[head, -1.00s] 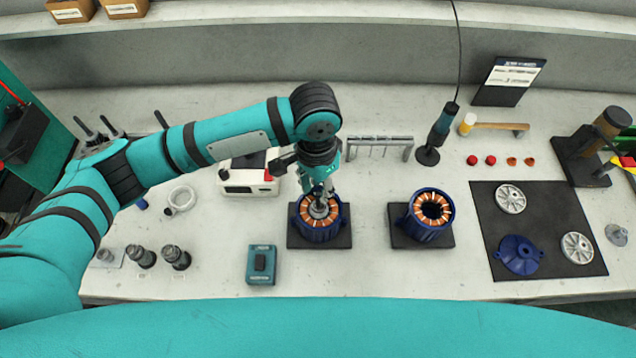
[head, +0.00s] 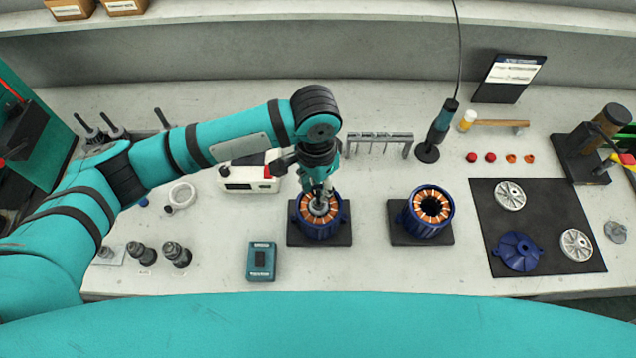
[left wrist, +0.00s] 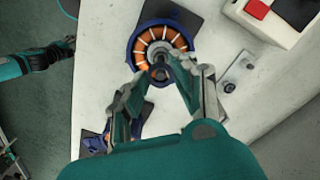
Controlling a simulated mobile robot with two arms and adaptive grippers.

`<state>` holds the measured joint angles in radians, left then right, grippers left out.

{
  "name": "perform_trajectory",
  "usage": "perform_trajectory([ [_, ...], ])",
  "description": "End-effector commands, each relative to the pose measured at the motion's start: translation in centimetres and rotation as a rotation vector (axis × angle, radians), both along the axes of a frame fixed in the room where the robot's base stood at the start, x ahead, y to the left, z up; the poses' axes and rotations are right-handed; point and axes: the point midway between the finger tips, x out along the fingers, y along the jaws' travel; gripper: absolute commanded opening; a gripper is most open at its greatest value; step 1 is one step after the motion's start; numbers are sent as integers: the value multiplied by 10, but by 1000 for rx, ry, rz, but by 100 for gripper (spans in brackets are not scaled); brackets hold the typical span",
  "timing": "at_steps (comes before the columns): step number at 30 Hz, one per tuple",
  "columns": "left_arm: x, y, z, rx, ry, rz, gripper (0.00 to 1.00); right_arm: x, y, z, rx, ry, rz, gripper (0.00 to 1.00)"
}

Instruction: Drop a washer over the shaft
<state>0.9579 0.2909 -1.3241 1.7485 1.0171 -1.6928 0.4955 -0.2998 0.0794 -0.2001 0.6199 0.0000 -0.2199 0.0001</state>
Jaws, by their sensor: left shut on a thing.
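A blue motor housing with copper windings (head: 335,232) sits on a dark pad, and it also shows in the left wrist view (left wrist: 136,50). A grey shaft part stands in its centre, mostly hidden by my left gripper. My left gripper (head: 320,197) points down right over this centre. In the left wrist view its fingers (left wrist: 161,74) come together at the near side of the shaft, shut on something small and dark. I take that to be the washer, but its outline is hidden. My right gripper (left wrist: 48,57) shows at the left, away from the housing; its jaws are unclear.
A second blue housing (head: 432,230) with an open bore stands to the right. Two dark rotors (head: 176,258) stand at the front left. A teal box (head: 261,262) lies in front. A white device (head: 248,178) and a metal rack (head: 380,138) are behind. A dark mat (head: 545,200) holds covers.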

Motion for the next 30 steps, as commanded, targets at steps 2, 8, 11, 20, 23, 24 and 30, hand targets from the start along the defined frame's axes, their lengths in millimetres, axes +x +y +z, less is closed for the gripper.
perform_trajectory([
  [2, 0, 0, 0, 0, 0, 0, 19, 0, 0, 0, 0, 0, 0, 40],
  [8, 0, 0, -2, 0, 0, 0, 19, 0, 0, -1, 0, 0, 0, 40],
  [11, 0, 0, -5, 0, 0, 1, 19, 0, 0, -2, 0, 0, 0, 40],
  [20, 0, 0, -14, 0, 1, 1, 19, 0, 0, -4, 0, 0, 0, 40],
  [23, 0, 0, -17, 0, 1, 1, 19, 0, 0, -5, 0, 0, 0, 40],
  [24, -1, 0, -18, 0, 1, 0, 19, 0, 0, -5, 0, 0, 0, 40],
  [30, 0, 0, -23, 0, 0, 0, 19, 0, 0, -6, 0, 0, 0, 40],
])
